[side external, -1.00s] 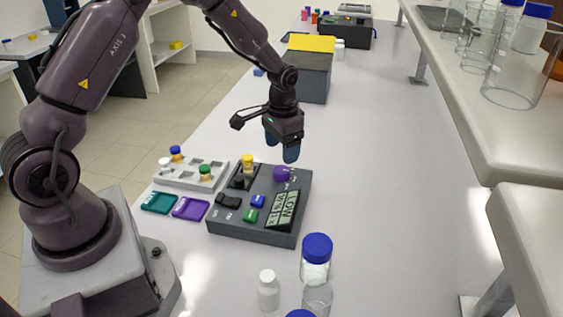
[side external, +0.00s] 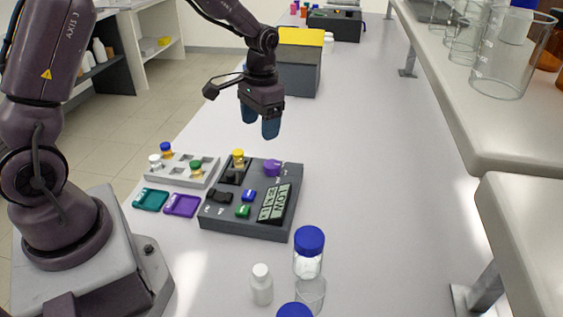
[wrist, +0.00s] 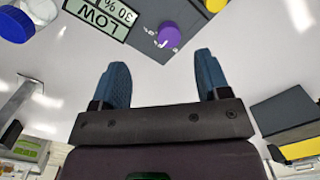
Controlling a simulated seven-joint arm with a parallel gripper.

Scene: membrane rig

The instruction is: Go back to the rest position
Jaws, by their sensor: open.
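My gripper (side external: 260,127) hangs in the air above the bench, behind the dark grey rig, with its two blue fingers pointing down. In the wrist view, the fingers (wrist: 161,82) are apart with nothing between them. The rig (side external: 240,225) carries a purple knob (side external: 272,168), a blue button (side external: 249,195), a green button (side external: 243,211) and a display (side external: 274,203) that reads LOW and 30 %. A yellow-capped vial (side external: 238,158) stands at the rig's back left. The purple knob also shows ahead of the fingers in the wrist view (wrist: 169,35).
A grey rack (side external: 181,178) with several capped vials stands left of the rig. Teal (side external: 151,200) and purple (side external: 182,206) trays lie in front of it. Bottles, including a white one (side external: 262,287), stand at the front. A dark box (side external: 295,77) stands behind my gripper. Glassware fills the right shelf.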

